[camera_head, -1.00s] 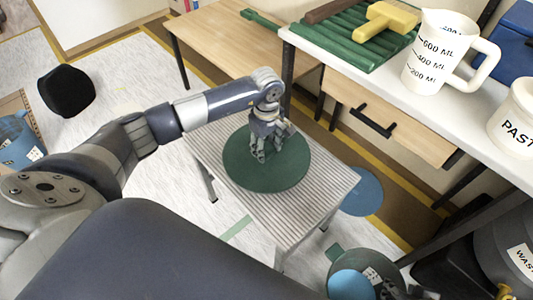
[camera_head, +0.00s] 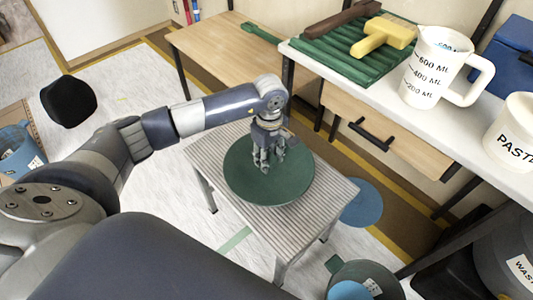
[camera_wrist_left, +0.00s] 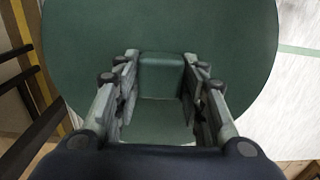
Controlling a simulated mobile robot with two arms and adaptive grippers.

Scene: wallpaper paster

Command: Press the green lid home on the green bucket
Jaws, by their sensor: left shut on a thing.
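The round dark green lid (camera_head: 240,180) is over the ribbed grey stand in the head view. It fills much of the left wrist view (camera_wrist_left: 80,50). My left gripper (camera_head: 268,168) points down at its middle, with its fingers shut on the block-shaped green handle (camera_wrist_left: 161,75). I cannot tell whether the lid touches the stand or hangs just above it. A dark greenish open bucket (camera_head: 385,275), which looks like the green bucket, is cut off by the bottom edge, right of the stand. Something blue shows inside its rim. My right gripper is not in view.
The ribbed stand (camera_head: 322,196) has bare room around the lid. A blue disc (camera_head: 362,203) lies on the floor behind it. A white worktop at right holds a measuring jug (camera_head: 430,70), a paste pot (camera_head: 512,135) and a green tray (camera_head: 345,62). A blue bucket (camera_head: 15,155) stands at far left.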

